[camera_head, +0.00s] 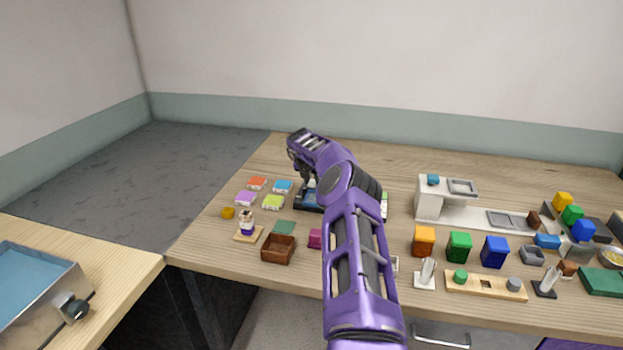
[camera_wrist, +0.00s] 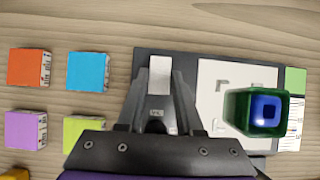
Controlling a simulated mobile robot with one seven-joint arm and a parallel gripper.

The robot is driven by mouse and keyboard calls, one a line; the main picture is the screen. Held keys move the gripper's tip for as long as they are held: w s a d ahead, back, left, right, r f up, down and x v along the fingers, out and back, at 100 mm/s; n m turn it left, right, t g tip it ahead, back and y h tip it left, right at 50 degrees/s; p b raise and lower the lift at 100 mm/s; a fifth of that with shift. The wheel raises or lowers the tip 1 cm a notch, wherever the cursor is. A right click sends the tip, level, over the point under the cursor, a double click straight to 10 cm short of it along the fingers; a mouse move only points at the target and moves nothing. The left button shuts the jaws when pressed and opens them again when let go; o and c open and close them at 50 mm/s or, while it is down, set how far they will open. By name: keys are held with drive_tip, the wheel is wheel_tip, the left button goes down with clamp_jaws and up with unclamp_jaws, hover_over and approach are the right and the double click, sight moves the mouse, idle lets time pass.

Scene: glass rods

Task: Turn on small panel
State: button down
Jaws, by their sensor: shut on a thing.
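In the wrist view a dark flat panel (camera_wrist: 187,64) lies on the wooden table, with a white plate (camera_wrist: 232,75) on its right part. A small white piece (camera_wrist: 159,72) on the dark part lies between my fingertips. My gripper (camera_wrist: 160,88) is over the left part of the panel and shut on this piece; the contact itself is partly hidden. In the head view the panel (camera_head: 303,205) is largely hidden behind my arm, with my gripper (camera_head: 307,182) above it.
A green box (camera_wrist: 236,110) with a blue block (camera_wrist: 266,111) stands on the white plate. Orange (camera_wrist: 29,68), light-blue (camera_wrist: 88,71) and purple (camera_wrist: 25,130) blocks lie left of the panel. A brown box (camera_head: 278,252) stands in front. Table behind the panel is clear.

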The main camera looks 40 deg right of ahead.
drive_tip(key=shift+r, duration=0.1)
drive_tip(key=c, duration=0.6)
unclamp_jaws()
drive_tip(key=shift+o, duration=0.2)
drive_tip(key=v, duration=1.7)
drive_tip(key=shift+a, duration=0.15)
drive_tip(key=shift+a+r, duration=0.1)
